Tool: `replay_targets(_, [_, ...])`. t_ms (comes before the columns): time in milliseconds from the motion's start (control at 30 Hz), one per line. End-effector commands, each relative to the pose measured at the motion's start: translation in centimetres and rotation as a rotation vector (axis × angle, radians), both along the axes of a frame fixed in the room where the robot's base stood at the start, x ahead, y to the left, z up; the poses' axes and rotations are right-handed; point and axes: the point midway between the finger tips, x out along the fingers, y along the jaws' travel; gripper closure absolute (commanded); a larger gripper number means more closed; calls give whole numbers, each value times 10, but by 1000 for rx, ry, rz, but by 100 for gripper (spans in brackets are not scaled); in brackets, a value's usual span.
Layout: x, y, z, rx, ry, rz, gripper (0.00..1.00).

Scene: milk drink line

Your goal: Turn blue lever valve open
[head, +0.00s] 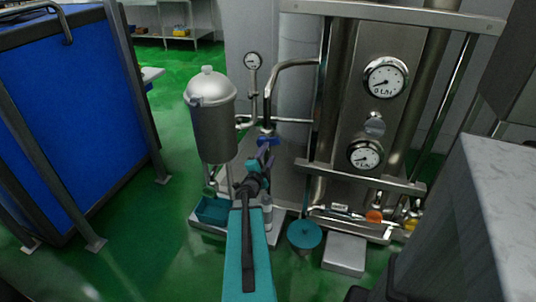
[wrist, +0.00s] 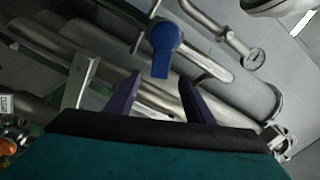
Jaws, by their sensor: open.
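The blue lever valve (wrist: 165,45) sits on a steel pipe at the top middle of the wrist view, its rounded handle pointing down the picture. In the head view the blue lever (head: 267,138) shows small on the pipework between the steel vessel and the gauge panel. My gripper (wrist: 160,77) is open, with purple fingers either side of the line to the lever. The lever's lower tip lies near the gap between the fingertips; I cannot tell whether it is between them in depth. In the head view my gripper (head: 264,155) is just below the lever.
A lidded steel vessel (head: 211,115) stands left of the lever. A small gauge (head: 253,61) is above it. Steel pipes and the panel with two gauges (head: 386,77) stand to the right. A blue-sided unit (head: 75,110) is at far left, with open green floor (head: 180,120) between.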

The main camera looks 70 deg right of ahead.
Motion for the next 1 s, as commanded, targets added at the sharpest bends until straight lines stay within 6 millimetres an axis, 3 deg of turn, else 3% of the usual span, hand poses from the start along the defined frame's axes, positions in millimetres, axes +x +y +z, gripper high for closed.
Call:
replay_targets(200, [0, 0, 0, 0, 0, 0, 53])
replay_targets(500, [0, 0, -1, 9, -87, -2, 100])
replay_targets(667, [-6, 0, -6, 43, -289, -32, 100])
replay_targets(1000, [-22, 5, -26, 146, -949, -179, 100])
